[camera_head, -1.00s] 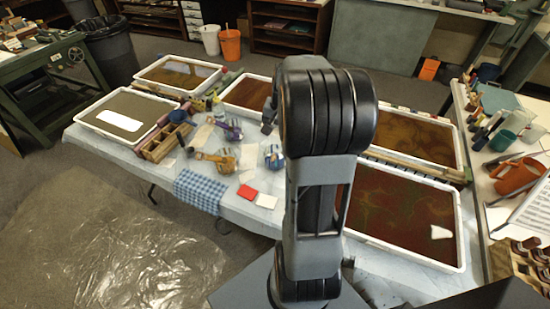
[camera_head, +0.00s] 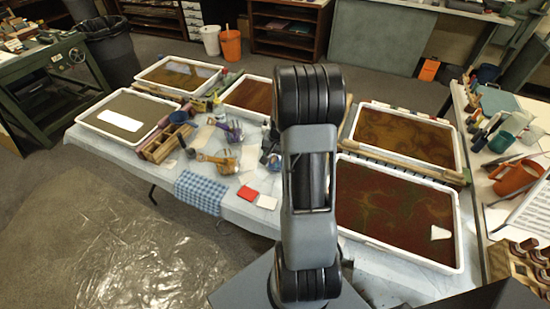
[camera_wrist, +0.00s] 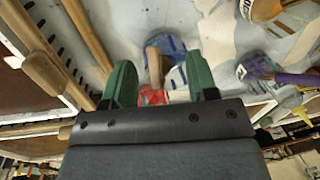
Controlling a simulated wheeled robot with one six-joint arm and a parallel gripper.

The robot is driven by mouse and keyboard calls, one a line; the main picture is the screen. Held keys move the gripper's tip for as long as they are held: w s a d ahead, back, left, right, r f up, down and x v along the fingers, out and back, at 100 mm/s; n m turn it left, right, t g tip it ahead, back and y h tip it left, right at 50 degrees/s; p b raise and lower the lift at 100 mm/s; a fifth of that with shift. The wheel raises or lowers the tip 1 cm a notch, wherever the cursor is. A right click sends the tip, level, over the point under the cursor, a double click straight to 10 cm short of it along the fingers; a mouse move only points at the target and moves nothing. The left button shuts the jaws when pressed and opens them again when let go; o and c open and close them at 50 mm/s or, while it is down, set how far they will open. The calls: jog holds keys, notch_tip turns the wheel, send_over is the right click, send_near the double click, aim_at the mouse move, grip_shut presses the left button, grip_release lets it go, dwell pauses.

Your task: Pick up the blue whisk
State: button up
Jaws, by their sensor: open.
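A blue item with a brown handle (camera_wrist: 168,48), which looks like the blue whisk, lies on the pale table cover in the wrist view, between and beyond my green fingertips. My gripper (camera_wrist: 162,82) is open with nothing held. Whether the fingers are level with the item is hard to tell. In the head view, a blue item (camera_head: 273,160) shows just left of my arm, partly hidden by it. My gripper is hidden behind the arm there.
A purple-handled tool (camera_head: 233,131) and an orange-and-yellow tool (camera_head: 222,161) lie to the left. Marbling trays (camera_head: 460,213) flank the area.

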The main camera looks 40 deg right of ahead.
jog(key=shift+w+a+f, duration=0.1)
jog(key=shift+f, duration=0.8)
jog(key=shift+c, duration=0.5)
jog(key=c, duration=0.9)
